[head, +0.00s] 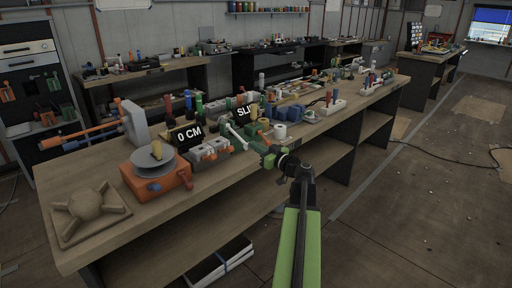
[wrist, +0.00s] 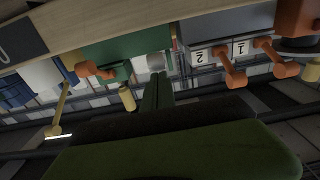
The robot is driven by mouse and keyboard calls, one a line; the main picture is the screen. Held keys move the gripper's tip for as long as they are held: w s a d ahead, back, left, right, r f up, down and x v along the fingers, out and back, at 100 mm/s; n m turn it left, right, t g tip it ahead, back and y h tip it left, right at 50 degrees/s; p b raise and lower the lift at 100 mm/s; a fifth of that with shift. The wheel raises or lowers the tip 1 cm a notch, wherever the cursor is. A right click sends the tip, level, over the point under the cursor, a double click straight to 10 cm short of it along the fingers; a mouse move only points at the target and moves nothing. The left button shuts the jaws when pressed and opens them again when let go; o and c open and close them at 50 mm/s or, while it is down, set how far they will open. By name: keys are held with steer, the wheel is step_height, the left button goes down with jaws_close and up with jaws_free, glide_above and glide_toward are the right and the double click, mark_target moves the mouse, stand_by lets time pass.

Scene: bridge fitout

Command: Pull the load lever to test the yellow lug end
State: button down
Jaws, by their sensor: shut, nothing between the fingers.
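My gripper (head: 268,156) is at the front edge of the workbench, beside a green device (head: 241,130) with a long pale bar. In the wrist view my gripper (wrist: 156,88) is shut and empty, in front of the green housing (wrist: 125,50). An orange lever (wrist: 92,70) sticks out of that housing just left of the fingers; they look apart from it. I cannot tell for sure whether it is the load lever. A short yellow cylinder (wrist: 127,98) and a thin yellow rod (wrist: 62,105) show nearby. I cannot identify the yellow lug end among the yellow parts.
A grey box with two orange levers, marked 1 (wrist: 266,44) and 2 (wrist: 229,68), is close beside the gripper. Signs reading "0 CM" (head: 187,134) and "SLI…" (head: 244,112) stand behind. An orange reel unit (head: 156,178) is left.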

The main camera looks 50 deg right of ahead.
step_height(320, 180, up, 4)
steer(key=s+p, duration=0.2)
steer(key=p, duration=0.1)
steer(key=s+f+b, duration=0.5)
steer(key=s, duration=0.4)
steer(key=shift+s+a+f, duration=0.15)
steer(key=shift+s+a, duration=0.1)
steer(key=shift+a, duration=0.1)
